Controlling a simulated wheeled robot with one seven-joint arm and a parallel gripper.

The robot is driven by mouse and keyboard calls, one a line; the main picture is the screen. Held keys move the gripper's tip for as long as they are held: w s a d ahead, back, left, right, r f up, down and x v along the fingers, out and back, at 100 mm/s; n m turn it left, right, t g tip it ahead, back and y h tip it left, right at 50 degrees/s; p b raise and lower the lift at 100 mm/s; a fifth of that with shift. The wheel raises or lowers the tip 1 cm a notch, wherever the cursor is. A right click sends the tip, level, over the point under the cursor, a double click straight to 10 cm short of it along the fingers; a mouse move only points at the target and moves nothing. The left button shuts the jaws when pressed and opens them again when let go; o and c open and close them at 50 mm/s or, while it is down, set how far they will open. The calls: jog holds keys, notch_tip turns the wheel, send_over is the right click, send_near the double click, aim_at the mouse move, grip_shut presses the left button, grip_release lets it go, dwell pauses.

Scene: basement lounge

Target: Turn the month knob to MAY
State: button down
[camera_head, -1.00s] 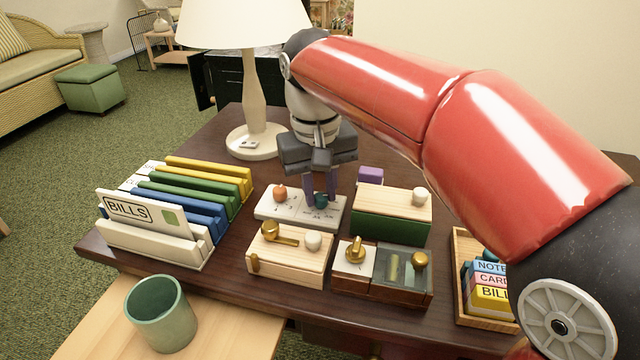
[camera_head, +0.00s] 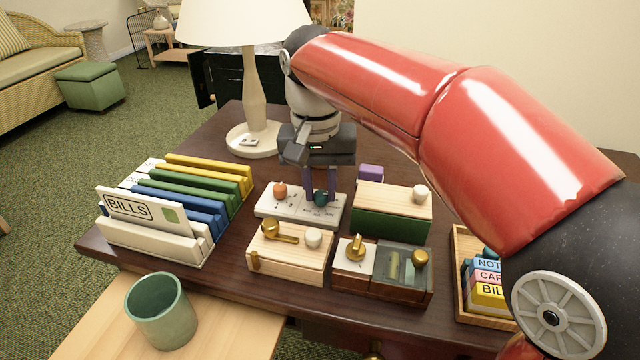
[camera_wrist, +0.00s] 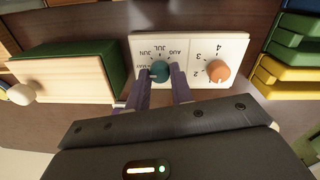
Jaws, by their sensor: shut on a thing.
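The teal month knob (camera_head: 320,198) stands on the right half of a white panel (camera_head: 268,207) in the head view. In the wrist view the teal knob (camera_wrist: 159,70) has upside-down labels around it, with MAY at its left, JUN and JUL above and AUG at upper right. My gripper (camera_head: 320,192) points down over the panel, its purple fingers shut on the knob from two sides. In the wrist view my gripper (camera_wrist: 161,80) has a finger on each side of the knob. Which label the knob's pointer faces is too small to tell.
An orange knob (camera_head: 280,191) with numbers sits on the same panel. A green-and-wood box (camera_head: 390,222) stands close at right, a wooden box (camera_head: 285,262) in front. The file rack (camera_head: 152,247) is at left, the lamp (camera_head: 252,140) behind.

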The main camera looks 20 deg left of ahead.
aim_at(318, 193)
jog(key=c, duration=1.2)
grip_release()
notch_tip(318, 193, up, 8)
jog(key=shift+a+f, duration=0.1)
jog(key=shift+a, duration=0.05)
